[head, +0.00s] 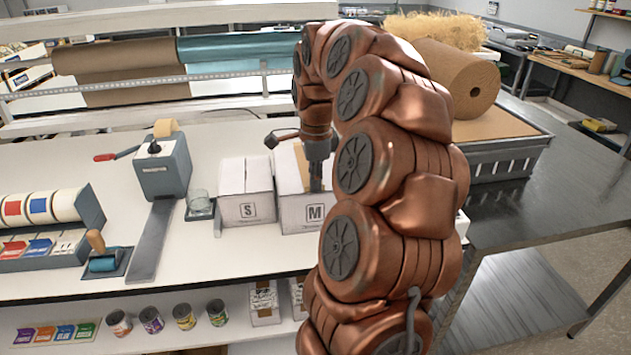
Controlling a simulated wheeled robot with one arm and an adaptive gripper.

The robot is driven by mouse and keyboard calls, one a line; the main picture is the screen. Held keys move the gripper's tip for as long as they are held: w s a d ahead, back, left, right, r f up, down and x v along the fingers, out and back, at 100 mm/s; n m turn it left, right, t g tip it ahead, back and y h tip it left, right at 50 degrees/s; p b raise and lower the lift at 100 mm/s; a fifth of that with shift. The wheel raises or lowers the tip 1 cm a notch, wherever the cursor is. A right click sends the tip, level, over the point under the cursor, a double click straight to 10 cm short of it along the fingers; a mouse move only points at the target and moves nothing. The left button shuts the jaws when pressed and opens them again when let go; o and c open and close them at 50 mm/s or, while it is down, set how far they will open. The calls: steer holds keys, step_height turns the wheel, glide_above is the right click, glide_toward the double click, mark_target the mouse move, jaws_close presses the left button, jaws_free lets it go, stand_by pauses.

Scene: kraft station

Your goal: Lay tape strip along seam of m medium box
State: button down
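The medium box marked M (296,214) is white and stands on the white bench, right of the S box. My gripper (316,188) points down over the top of the M box, its dark fingers close to or touching the top. A tan strip (301,166) shows along the box top just left of the fingers. It looks like tape, but I cannot tell whether it lies flat or is held. My arm hides the right part of the box, and the fingertips are too small to read.
The small box marked S (247,211) stands close on the left. A glass jar (199,203) and a tape dispenser with a tan roll (165,128) are farther left. A kraft paper roll (462,82) lies behind my arm.

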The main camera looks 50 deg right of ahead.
steer(key=c, duration=1.8)
jaws_free()
steer(key=shift+c, duration=0.2)
steer(key=o, duration=0.6)
steer(key=shift+r, duration=2.3)
steer(key=s+a+f+n, duration=0.1)
steer(key=s+a+n, duration=0.1)
steer(key=a+n, duration=0.6)
steer(key=s+a+f+n, duration=0.25)
steer(key=a+n, duration=0.25)
steer(key=a, duration=0.7)
steer(key=s+a+f+n+g, duration=0.1)
steer(key=s+a+f+n, duration=0.3)
steer(key=s, duration=0.4)
steer(key=s+a+f+n+g, duration=0.1)
steer(key=s+a+f+n, duration=0.3)
steer(key=s+a+n, duration=0.2)
steer(key=s+n, duration=0.2)
steer(key=shift+s+a, duration=0.3)
